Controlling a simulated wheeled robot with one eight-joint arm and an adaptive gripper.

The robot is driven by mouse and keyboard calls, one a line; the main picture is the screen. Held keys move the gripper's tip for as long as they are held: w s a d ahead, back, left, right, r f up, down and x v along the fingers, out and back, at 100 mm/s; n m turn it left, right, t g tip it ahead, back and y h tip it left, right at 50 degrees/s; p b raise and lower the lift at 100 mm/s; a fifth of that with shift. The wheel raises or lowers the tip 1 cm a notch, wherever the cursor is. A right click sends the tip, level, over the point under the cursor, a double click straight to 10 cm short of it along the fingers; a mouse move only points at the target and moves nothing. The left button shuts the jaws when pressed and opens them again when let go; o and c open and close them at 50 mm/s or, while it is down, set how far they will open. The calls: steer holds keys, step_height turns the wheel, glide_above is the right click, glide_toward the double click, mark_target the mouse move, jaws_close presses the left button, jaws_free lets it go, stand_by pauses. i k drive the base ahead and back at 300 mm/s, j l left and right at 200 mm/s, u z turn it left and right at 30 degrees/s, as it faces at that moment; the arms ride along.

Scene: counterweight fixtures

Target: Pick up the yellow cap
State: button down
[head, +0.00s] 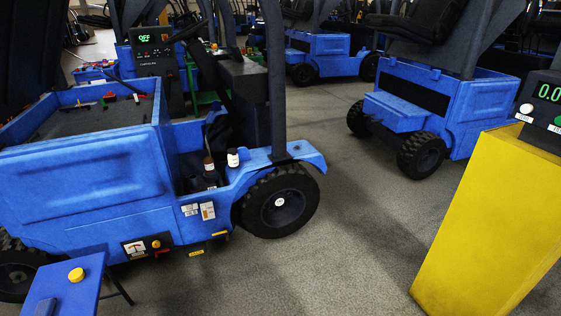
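A round yellow cap (76,274) lies on the sloping-looking blue top of a small stand (85,291) at the lower left in the head view. A dark blue piece (45,307) is beside it, cut by the frame's bottom edge. Another small round yellow part (156,244) is on a dark panel low on the blue vehicle's side. I cannot tell whether that one is a cap or a knob. My gripper is not in view.
A large blue vehicle (95,190) with black wheels stands directly behind the stand. Two small bottles (209,163) (233,158) sit on its step. A yellow pedestal (490,225) with a green display stands at the right. Grey floor (340,255) between them is clear.

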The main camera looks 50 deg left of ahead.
mark_target(77, 275)
steer(key=u, duration=2.55)
